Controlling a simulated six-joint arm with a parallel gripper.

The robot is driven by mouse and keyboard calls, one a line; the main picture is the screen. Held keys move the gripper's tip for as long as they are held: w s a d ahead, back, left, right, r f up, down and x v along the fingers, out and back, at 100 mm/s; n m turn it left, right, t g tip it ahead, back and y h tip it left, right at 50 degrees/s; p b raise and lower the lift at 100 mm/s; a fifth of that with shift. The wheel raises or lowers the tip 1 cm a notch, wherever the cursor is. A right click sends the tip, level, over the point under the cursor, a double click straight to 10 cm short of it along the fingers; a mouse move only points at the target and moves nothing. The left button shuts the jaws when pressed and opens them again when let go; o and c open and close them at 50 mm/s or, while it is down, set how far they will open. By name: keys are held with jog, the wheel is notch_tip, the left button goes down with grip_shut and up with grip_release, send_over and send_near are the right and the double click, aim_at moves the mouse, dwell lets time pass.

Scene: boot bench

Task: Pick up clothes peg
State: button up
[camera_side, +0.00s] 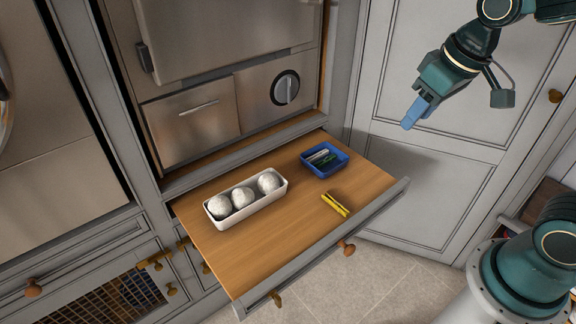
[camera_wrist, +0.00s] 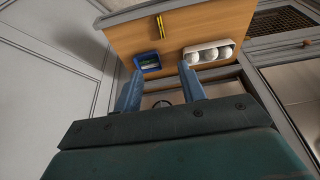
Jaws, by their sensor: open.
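A yellow clothes peg (camera_side: 335,204) lies flat on the wooden surface of a pulled-out drawer (camera_side: 262,262), close to its front right edge. It also shows in the wrist view as a thin yellow strip (camera_wrist: 160,27) near the top. My gripper (camera_side: 408,124) is above and to the right of the drawer in the side view, well apart from the peg. In the wrist view its two blue fingers (camera_wrist: 161,88) are spread with nothing between them. The gripper is open and empty.
A white tray (camera_side: 234,220) with three white balls stands left of the peg. A blue bin (camera_side: 341,168) with small dark items stands behind it. Grey cabinet doors (camera_side: 440,160) rise behind my arm. The wood around the peg is clear.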

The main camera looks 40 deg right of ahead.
jog(key=w+f+g, duration=0.2)
jog(key=w+f, duration=0.7)
jog(key=g, duration=0.2)
send_over(338, 209)
notch_tip(338, 209, down, 12)
jog(key=f, duration=0.1)
jog(key=shift+w+d, duration=0.25)
jog(key=shift+d, duration=0.15)
jog(key=shift+f, duration=4.25)
jog(key=shift+f, duration=0.15)
jog(key=shift+w+f, duration=0.1)
jog(key=shift+f, duration=2.35)
jog(key=shift+c, duration=0.4)
grip_shut()
